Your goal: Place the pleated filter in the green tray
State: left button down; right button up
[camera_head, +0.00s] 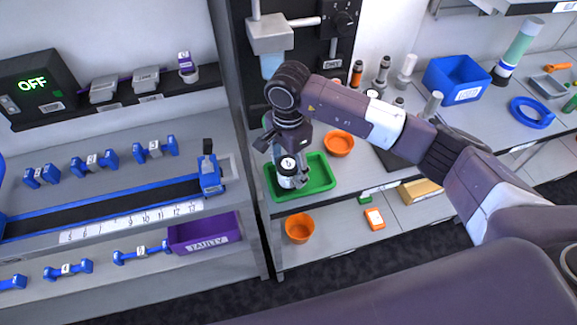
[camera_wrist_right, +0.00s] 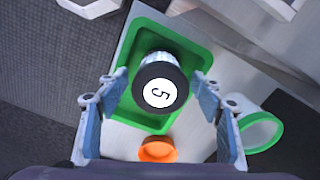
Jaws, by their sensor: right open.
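The pleated filter (camera_head: 287,170) has a white ribbed body and a black cap with a white disc marked 5. It stands in the green tray (camera_head: 326,184), toward its left side, on the bench. In the right wrist view, the filter (camera_wrist_right: 161,88) is seen from its capped end, over the green tray (camera_wrist_right: 192,40). My right gripper (camera_head: 284,164) is at the filter from above. In the wrist view, the open fingers of the gripper (camera_wrist_right: 161,98) are on either side of the filter, with gaps showing. The filter's underside is hidden. My left gripper is not in view.
An orange bowl (camera_head: 339,143) stands behind the tray, and another orange bowl (camera_head: 299,228) is on the lower shelf. A blue bin (camera_head: 456,79) and blue ring (camera_head: 531,112) are at right. A purple FAULTY bin (camera_head: 205,233) is at left. A green-rimmed round thing (camera_wrist_right: 259,132) shows in the wrist view.

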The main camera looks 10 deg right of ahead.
notch_tip(320, 180, up, 11)
jog(key=b, duration=0.3)
jog(key=shift+b, duration=0.3)
jog(key=shift+r, duration=0.5)
jog(key=shift+f, duration=0.1)
